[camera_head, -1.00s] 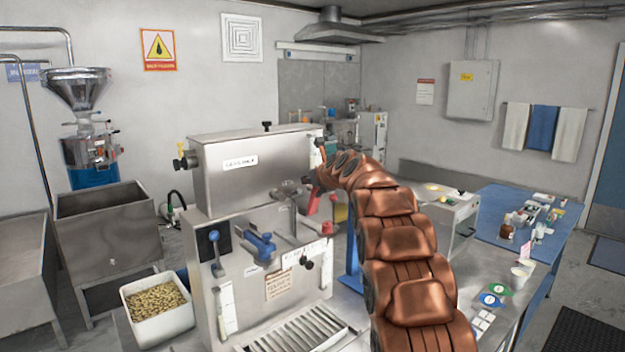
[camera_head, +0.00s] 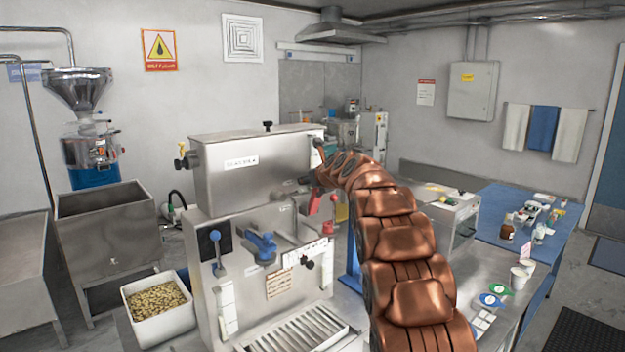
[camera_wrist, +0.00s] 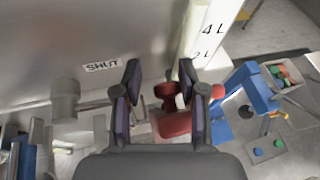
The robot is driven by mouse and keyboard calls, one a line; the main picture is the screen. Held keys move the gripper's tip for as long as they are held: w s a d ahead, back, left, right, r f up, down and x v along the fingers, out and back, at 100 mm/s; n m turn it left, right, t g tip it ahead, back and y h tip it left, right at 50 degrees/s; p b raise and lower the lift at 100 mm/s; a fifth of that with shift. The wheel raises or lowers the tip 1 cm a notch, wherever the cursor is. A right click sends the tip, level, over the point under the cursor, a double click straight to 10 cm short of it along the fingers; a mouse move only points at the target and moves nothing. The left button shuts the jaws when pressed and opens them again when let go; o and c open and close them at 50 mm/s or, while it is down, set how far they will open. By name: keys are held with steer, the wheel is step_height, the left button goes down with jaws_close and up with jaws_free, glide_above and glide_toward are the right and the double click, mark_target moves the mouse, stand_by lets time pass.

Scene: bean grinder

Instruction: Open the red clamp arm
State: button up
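The red clamp arm (camera_head: 314,201) shows as a small red piece at the right front of the steel machine (camera_head: 240,180), just below my gripper in the head view. My arm and gripper hide part of it there. In the wrist view a red piece (camera_wrist: 174,122) lies between and beyond my fingers, closer to the right finger. My gripper (camera_wrist: 160,78) is open, with a wide gap between its dark fingers. I cannot tell whether the right finger touches the red piece.
A blue lever (camera_head: 262,246) and a blue-knobbed lever (camera_head: 215,238) stand on the machine's front. A slatted steel tray (camera_head: 300,330) lies below. A white bin of beans (camera_head: 158,307) stands at left. In the wrist view a blue stand (camera_wrist: 250,88) is right of the fingers.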

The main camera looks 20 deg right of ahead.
steer(key=shift+o, duration=0.5)
steer(key=shift+a+f, duration=0.15)
steer(key=shift+f, duration=0.6)
steer(key=shift+d+r, duration=0.15)
steer(key=shift+d, duration=0.05)
steer(key=shift+s+d+r, duration=0.2)
steer(key=shift+s+r, duration=0.25)
steer(key=shift+s, duration=0.25)
steer(key=v, duration=1)
steer(key=shift+s+a+r, duration=0.2)
steer(key=shift+a+r, duration=0.1)
steer(key=shift+r, duration=0.15)
steer(key=shift+d, duration=0.1)
